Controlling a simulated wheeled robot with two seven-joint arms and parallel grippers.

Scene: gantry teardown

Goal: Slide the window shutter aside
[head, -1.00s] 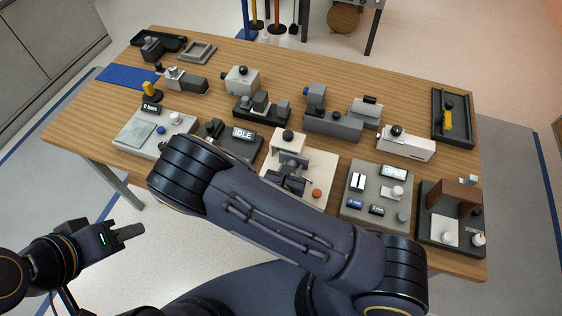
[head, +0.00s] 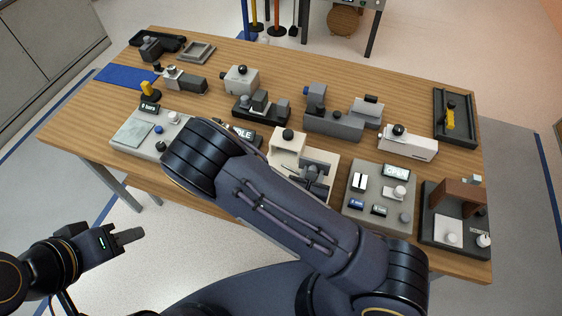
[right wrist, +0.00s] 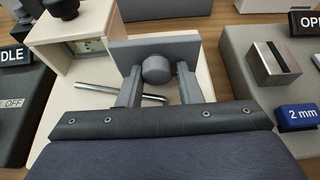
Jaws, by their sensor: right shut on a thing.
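The window shutter, a grey plate (right wrist: 188,44) with a round knob (right wrist: 156,70), is at the middle of the right wrist view. My right gripper (right wrist: 157,80) is shut on the knob, one finger on each side. The shutter stands to the right of the cream housing (right wrist: 55,38), whose small window (right wrist: 88,46) shows uncovered. In the head view, my right gripper (head: 316,176) is over the cream unit (head: 330,158), partly hidden by my arm. My left gripper (head: 128,237) hangs off the table's front left; its jaw gap cannot be made out.
A silver rod (right wrist: 120,92) lies behind my right fingers. A dark IDLE unit (head: 243,137) stands left of the cream unit, and a grey OPEN panel (head: 382,180) stands right. Several grey fixtures line the rear of the wooden table (head: 270,62).

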